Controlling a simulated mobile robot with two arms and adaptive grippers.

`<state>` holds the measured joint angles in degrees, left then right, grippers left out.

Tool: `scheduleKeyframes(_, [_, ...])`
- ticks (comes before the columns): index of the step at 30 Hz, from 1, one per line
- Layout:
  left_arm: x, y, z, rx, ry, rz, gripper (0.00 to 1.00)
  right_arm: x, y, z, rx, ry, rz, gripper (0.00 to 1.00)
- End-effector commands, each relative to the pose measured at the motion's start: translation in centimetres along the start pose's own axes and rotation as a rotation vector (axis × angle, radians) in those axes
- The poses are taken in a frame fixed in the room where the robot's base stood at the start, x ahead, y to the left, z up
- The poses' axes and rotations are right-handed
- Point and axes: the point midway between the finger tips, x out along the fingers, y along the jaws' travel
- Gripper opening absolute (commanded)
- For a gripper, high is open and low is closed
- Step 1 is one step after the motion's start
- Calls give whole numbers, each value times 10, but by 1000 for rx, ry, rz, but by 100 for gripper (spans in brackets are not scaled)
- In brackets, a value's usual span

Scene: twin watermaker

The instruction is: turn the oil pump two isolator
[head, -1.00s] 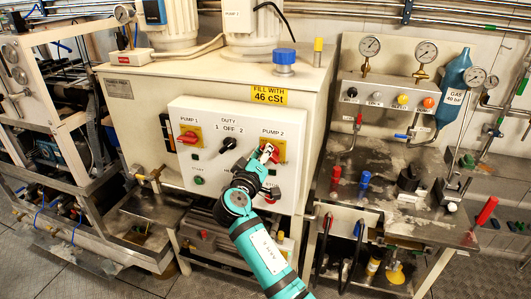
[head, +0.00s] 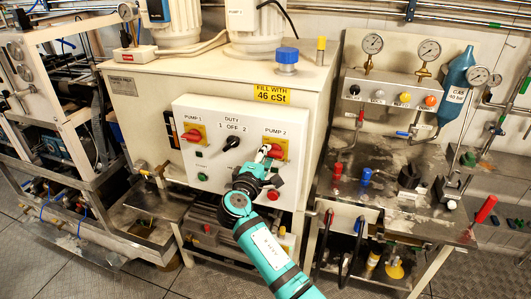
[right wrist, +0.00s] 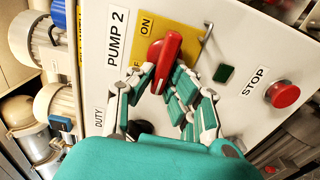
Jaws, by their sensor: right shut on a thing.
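The pump two isolator is a red handle on a yellow plate under the "PUMP 2" label; it (head: 279,148) shows at the right of the white control panel. In the right wrist view its red handle (right wrist: 168,54) stands at a slant to the ON and partly hidden OFF markings. My right gripper (head: 266,152) reaches the isolator from below and covers part of it. In the right wrist view my right gripper (right wrist: 163,84) has its jointed fingers on both sides of the handle's near end, shut on it. My left gripper is not in view.
The control panel (head: 195,150) also carries the pump 1 isolator (head: 193,135), the black duty switch (head: 232,142) and a red stop button (head: 273,196). A steel bench (head: 400,215) with valves and gauges stands to the right. A frame rack (head: 50,160) stands at left.

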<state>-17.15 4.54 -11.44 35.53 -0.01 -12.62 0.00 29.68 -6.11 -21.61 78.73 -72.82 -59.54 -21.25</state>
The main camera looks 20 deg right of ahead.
Motion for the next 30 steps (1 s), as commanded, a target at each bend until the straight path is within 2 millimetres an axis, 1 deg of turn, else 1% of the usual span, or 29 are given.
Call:
scheduleKeyframes(1, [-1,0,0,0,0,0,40,0,3,-1,-8,3,5,0])
scheduleKeyframes(15, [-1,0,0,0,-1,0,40,0,2,-1,-23,3,6,0])
scheduleKeyframes(16, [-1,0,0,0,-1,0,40,0,2,-1,-23,3,6,16])
scheduleKeyframes(21, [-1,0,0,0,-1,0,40,0,1,0,-22,2,4,37])
scheduleKeyframes(28, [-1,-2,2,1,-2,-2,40,0,0,0,-21,1,2,37])
scheduleKeyframes(30, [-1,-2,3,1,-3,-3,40,0,3,0,-19,1,2,37])
